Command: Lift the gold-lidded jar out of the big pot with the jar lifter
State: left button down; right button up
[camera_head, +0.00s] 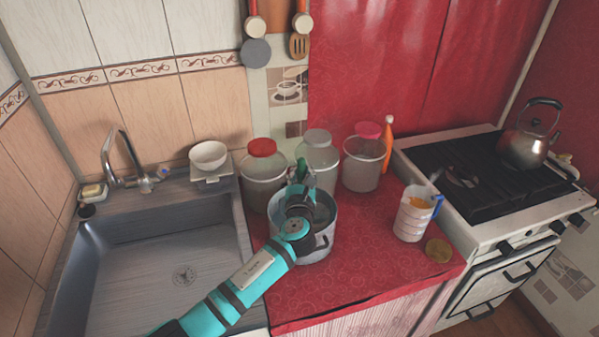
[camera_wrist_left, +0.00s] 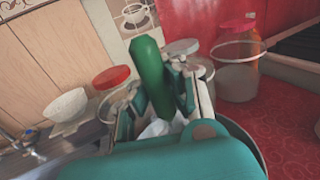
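The big pot (camera_head: 318,253) stands on the red oilcloth counter, right of the sink. My left gripper (camera_head: 299,178) is over the pot and hides much of its inside. In the left wrist view, a thick green handle (camera_wrist_left: 151,72), seemingly the jar lifter's, stands between the fingers of my left gripper (camera_wrist_left: 160,95). The fingers look closed on it. A bit of green also shows by the fingertips in the head view. The rest of the lifter and the gold-lidded jar are hidden behind my gripper and arm. My right gripper is not in view.
Close behind the pot stand a red-lidded jar (camera_head: 264,178), a grey-lidded jar (camera_head: 318,160) and a pink-lidded jar (camera_head: 362,168). A measuring jug (camera_head: 412,218) and a flat gold disc (camera_head: 439,250) are at right, near the stove (camera_head: 470,185). The front counter is clear.

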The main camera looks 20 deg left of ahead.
pick_arm(q)
jog(key=shift+w+d+r+b, duration=0.1)
jog(key=shift+w+d+b, duration=0.1)
jog(key=shift+w+d, duration=0.3)
jog(key=shift+w+d+f+b, duration=0.1)
jog(key=shift+w+d+b, duration=0.15)
jog(key=shift+d, duration=0.45)
jog(key=shift+w+d+r+b, duration=0.1)
jog(key=shift+w+d+b, duration=0.05)
jog(key=shift+w+d, duration=0.4)
jog(key=shift+d, duration=0.1)
jog(key=shift+p, duration=0.4)
dwell(0.4)
jog(key=shift+r+p, duration=1.15)
jog(key=shift+r, duration=0.05)
notch_tip(320, 180, up, 16)
jog(key=p, duration=1.1)
jog(key=shift+r+p, duration=0.15)
jog(key=shift+p, duration=0.2)
dwell(1.0)
jog(key=shift+d, duration=0.15)
